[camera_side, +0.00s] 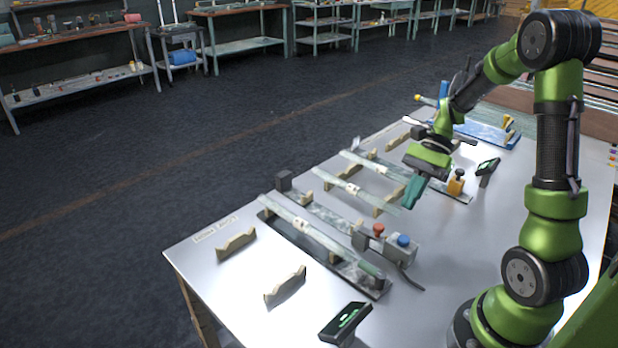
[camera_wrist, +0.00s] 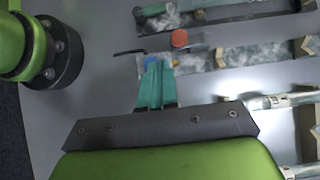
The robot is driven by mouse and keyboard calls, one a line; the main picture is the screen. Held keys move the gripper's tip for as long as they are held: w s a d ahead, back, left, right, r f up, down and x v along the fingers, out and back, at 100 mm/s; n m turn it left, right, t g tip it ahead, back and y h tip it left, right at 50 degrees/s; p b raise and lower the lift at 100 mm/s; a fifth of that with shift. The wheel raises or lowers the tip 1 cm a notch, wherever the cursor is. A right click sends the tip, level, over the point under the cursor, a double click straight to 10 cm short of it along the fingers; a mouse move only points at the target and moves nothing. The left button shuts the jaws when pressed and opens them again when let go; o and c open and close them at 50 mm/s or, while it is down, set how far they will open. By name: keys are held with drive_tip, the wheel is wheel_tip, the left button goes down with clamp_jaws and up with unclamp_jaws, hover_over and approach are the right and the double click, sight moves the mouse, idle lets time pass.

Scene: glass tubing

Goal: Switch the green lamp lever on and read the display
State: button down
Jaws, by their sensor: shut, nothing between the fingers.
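My gripper (camera_side: 412,192) has teal fingers, pressed together and empty, pointing down above the table. In the wrist view the fingers (camera_wrist: 156,75) reach over the end of a grey box. A dark bent lever (camera_side: 410,280) sticks out from the box's end. I cannot make out any green lever. A black display (camera_side: 346,322) with small green characters stands at the front edge; I cannot read them. A second display (camera_side: 488,167) stands farther back.
Glass tubes (camera_side: 322,232) lie on long dark racks and wooden cradles left of my gripper. Empty wooden cradles (camera_side: 285,285) stand near the left front. A yellow-orange fixture (camera_side: 456,182) stands right of my gripper. Bare metal tabletop (camera_side: 445,235) lies between racks and arm base.

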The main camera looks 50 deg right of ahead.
drive_tip(key=shift+a+r, duration=0.1)
drive_tip(key=shift+a, duration=0.05)
drive_tip(key=shift+a, duration=0.1)
drive_tip(key=x, duration=0.9)
drive_tip(key=shift+s, duration=0.1)
drive_tip(key=a, duration=0.1)
drive_tip(key=a+f, duration=0.1)
drive_tip(key=a, duration=0.1)
drive_tip(key=shift+a+f, duration=0.15)
drive_tip(key=shift+f, duration=0.05)
drive_tip(key=shift+a+f, duration=0.1)
drive_tip(key=shift+a, duration=0.45)
